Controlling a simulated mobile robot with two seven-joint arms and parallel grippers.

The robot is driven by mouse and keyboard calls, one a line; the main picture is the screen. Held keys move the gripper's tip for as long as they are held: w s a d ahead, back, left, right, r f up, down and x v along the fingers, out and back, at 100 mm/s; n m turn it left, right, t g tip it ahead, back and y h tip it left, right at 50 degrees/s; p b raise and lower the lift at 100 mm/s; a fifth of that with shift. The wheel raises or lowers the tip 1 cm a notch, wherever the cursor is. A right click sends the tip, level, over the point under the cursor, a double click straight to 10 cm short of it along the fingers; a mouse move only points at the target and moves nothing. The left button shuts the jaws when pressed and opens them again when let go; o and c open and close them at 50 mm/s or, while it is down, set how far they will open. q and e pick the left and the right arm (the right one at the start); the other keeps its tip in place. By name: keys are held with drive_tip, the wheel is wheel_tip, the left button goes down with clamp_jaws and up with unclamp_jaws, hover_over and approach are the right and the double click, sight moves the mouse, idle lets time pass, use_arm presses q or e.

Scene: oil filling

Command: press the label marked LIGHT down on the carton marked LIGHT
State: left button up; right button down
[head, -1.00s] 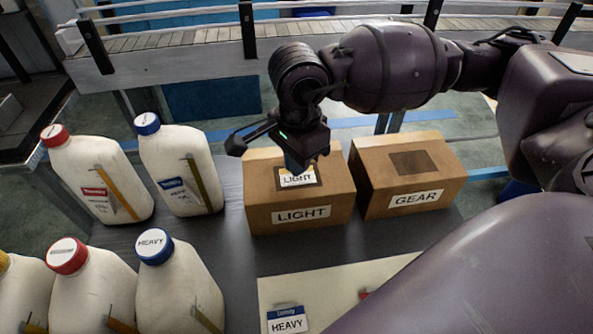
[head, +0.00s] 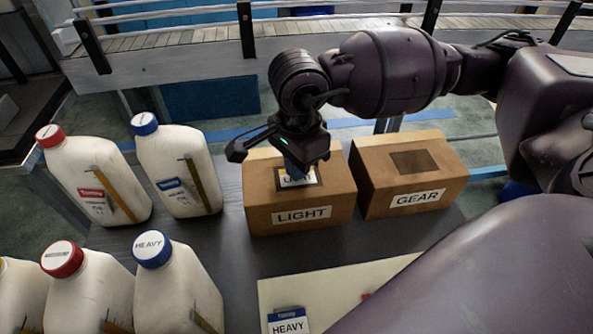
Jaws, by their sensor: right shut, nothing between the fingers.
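The carton marked LIGHT (head: 270,200) stands on the dark table, with its name on its front face. A white label (head: 291,182) lies in the dark square on its top; only part of its lettering shows, the rest being behind my gripper. My right gripper (head: 298,177) is shut and empty, pointing down over the label. Its tips are at or very near the label; I cannot tell if they touch. My left gripper is not in view.
The carton marked GEAR (head: 440,182) stands just right, with a bare dark square on top. Several white jugs with red or blue caps (head: 175,165) stand left. A pale board (head: 350,285) in front holds a HEAVY label (head: 288,325). A conveyor (head: 190,52) runs behind.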

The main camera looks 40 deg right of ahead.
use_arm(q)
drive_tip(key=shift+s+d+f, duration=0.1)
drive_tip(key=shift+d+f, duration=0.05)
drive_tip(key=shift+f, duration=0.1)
use_arm(e)
drive_tip(key=shift+f, duration=0.4)
idle(0.3)
drive_tip(key=shift+r+p, duration=0.35)
drive_tip(key=shift+r, duration=0.8)
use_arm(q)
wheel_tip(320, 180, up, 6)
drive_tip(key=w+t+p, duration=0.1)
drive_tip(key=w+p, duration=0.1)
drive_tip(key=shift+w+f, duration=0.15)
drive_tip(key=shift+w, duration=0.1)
use_arm(e)
drive_tip(key=shift+r, duration=2.9)
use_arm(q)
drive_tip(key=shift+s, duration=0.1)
use_arm(e)
drive_tip(key=shift+f, duration=0.1)
